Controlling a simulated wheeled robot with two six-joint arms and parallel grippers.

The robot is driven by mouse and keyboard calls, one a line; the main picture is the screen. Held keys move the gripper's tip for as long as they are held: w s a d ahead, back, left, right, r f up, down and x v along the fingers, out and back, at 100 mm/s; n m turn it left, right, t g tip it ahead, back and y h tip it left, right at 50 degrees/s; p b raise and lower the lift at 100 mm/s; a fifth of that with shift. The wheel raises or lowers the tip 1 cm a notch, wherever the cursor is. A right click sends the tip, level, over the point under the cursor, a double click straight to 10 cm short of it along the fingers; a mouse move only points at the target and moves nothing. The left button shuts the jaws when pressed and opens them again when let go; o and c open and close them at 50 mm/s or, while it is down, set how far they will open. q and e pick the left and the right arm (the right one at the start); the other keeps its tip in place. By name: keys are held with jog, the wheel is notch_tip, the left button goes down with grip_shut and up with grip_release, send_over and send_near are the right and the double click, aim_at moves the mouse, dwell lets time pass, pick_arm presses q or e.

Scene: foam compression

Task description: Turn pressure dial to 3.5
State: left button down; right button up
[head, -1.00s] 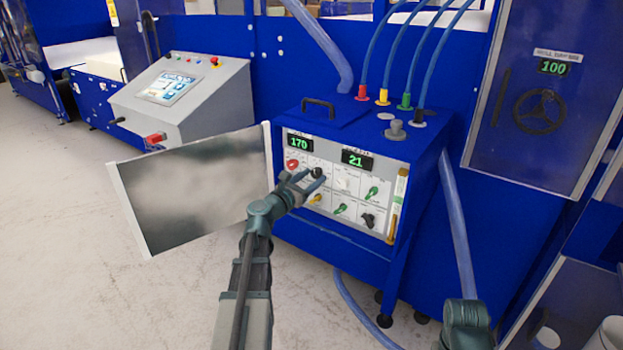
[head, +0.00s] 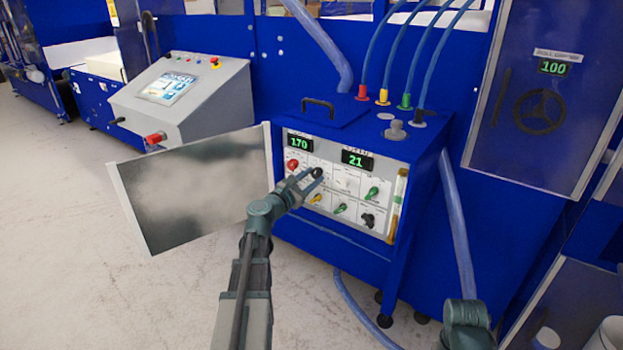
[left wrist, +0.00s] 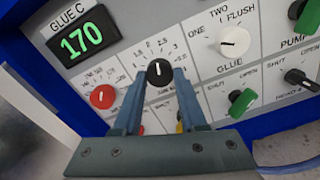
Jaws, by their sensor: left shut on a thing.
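The pressure dial is a round black knob (left wrist: 159,72) with a white mark, on the light grey panel below a printed arc of numbers. In the left wrist view its mark points roughly up, toward the numbers near 2 and 2.5. In the head view the knob (head: 317,172) is small and partly covered by my fingers. My left gripper (left wrist: 158,80) is shut on the knob, one finger on each side; it also shows in the head view (head: 306,183). My right gripper is out of view; only part of the right arm shows at the bottom right.
A red knob (left wrist: 102,96) sits just left of the dial and a white knob (left wrist: 234,41) to its right. A green display (left wrist: 81,40) reads 170; another display (head: 357,160) reads 21. An open door (head: 195,190) stands left of the blue cabinet (head: 420,190).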

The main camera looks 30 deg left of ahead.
pick_arm(q)
jog(key=m, duration=1.1)
jog(key=shift+a+r, duration=0.1)
jog(key=shift+m, duration=1.8)
jog(key=shift+c, duration=2.2)
grip_release()
jog(key=s+a, duration=0.1)
jog(key=s, duration=1.2)
jog(key=shift+s, duration=0.4)
